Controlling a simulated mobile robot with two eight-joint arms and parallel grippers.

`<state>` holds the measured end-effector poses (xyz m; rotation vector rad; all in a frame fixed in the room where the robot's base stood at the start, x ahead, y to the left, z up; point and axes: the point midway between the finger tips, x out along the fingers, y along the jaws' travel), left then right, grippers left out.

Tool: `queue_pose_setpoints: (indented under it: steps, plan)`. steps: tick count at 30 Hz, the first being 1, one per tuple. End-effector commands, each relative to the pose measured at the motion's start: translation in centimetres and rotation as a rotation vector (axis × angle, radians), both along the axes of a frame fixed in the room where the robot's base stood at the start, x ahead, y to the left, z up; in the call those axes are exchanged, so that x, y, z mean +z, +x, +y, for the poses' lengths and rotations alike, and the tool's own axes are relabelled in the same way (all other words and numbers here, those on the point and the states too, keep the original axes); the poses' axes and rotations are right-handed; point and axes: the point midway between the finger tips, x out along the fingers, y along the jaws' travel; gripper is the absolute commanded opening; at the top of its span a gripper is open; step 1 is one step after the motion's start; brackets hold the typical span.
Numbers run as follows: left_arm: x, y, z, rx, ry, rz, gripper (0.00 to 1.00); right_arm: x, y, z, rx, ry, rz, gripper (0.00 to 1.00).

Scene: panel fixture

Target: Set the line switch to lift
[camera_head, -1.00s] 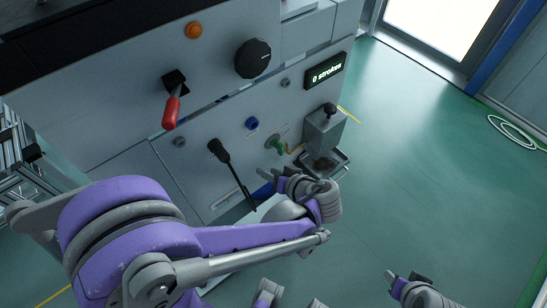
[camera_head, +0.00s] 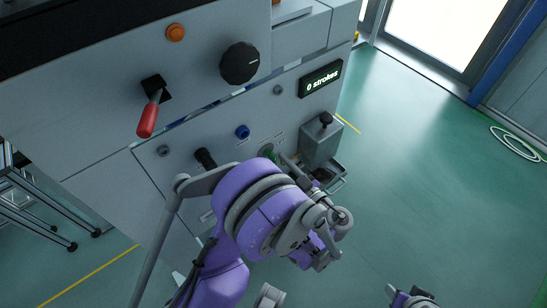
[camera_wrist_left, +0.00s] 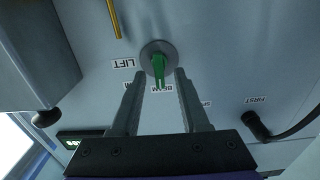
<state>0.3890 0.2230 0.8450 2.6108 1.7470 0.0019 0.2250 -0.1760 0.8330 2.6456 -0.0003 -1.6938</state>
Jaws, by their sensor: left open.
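The line switch is a green knob (camera_wrist_left: 158,66) on a round grey base on the panel. In the left wrist view its handle points down at a partly covered label; the LIFT label (camera_wrist_left: 123,63) is to its left. My left gripper (camera_wrist_left: 158,76) is open, one finger either side below the knob, apparently not touching it. In the head view the green knob (camera_head: 266,151) shows just beyond my left arm, which hides most of the left gripper. Part of what looks like my right gripper (camera_head: 411,298) shows at the bottom edge; its jaws are unclear.
A grey box with a black knob (camera_head: 325,118) stands close right. A red-handled lever (camera_head: 148,119) and black dial (camera_head: 239,62) are higher. The display (camera_head: 320,79) reads 0 strokes.

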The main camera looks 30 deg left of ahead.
Motion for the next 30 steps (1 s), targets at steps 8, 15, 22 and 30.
queue_pose_setpoints:
  steps: [8,15,22,30]
  plan:
    - [0.0,1.0,2.5,0.000,-0.001,0.001,0.45,0.2,0.0,0.0,0.000,0.000,0.000,0.50]
    - [0.0,1.1,2.6,-0.002,-0.001,0.001,0.45,0.2,0.0,0.0,0.000,0.000,-0.001,0.50]
    - [0.0,1.1,2.6,-0.001,-0.001,0.001,0.13,0.2,0.0,0.0,0.000,0.000,0.000,0.50]
    - [0.0,1.1,2.6,-0.002,-0.001,0.001,0.00,0.2,0.0,0.0,0.000,0.000,-0.001,0.50]
